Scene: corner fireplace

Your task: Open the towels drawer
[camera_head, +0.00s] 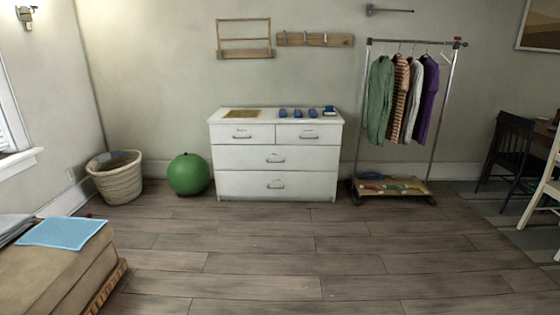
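A white dresser (228,158) stands against the back wall in the middle of the head view. It has two small top drawers, the left one (242,134) and the right one (308,134), above a wide middle drawer (300,158) and a wide bottom drawer (300,184). Each drawer has a metal handle, and all look shut. Any labels are too small to read, so I cannot tell which is the towels drawer. My gripper is not in view.
A green ball (188,174) and a wicker basket (115,178) stand left of the dresser. A clothes rack (355,150) stands right. A brown bench-like piece (50,270) with a blue cloth (62,232) fills the lower left. The wooden floor (270,250) before the dresser is clear.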

